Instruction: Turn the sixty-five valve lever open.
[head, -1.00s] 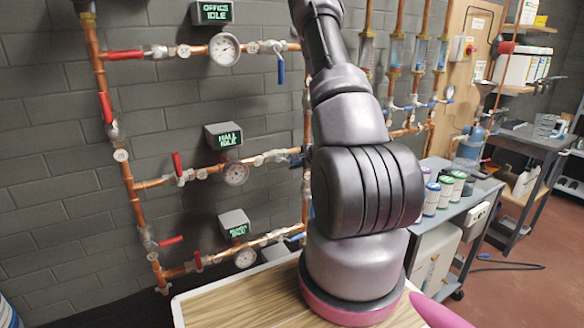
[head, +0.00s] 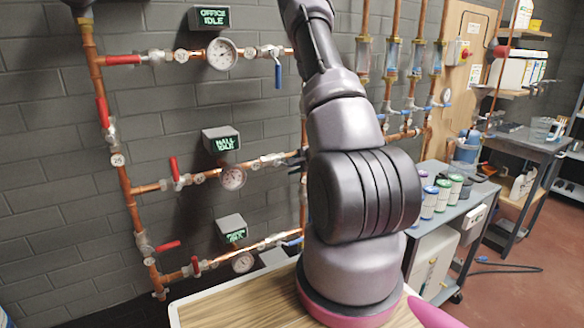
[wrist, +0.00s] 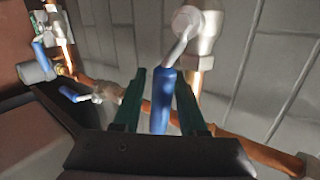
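In the wrist view, a blue valve lever (wrist: 163,95) on a metal stem runs from a valve on a copper pipe down between my fingers. My gripper (wrist: 160,77) is open, with one green finger on each side of the lever; I cannot tell whether either touches it. No number tag is readable on this valve, so I cannot confirm it is sixty-five. In the head view, my arm hides most of that pipe stretch, and only a dark bit that may be my gripper shows beside the middle branch.
Another blue lever (wrist: 72,93) sits on a pipe to the left in the wrist view. In the head view, red levers (head: 125,60) and a hanging blue lever (head: 278,75) line the copper pipes. A gauge (head: 222,54) and display boxes (head: 221,139) stick out from the wall.

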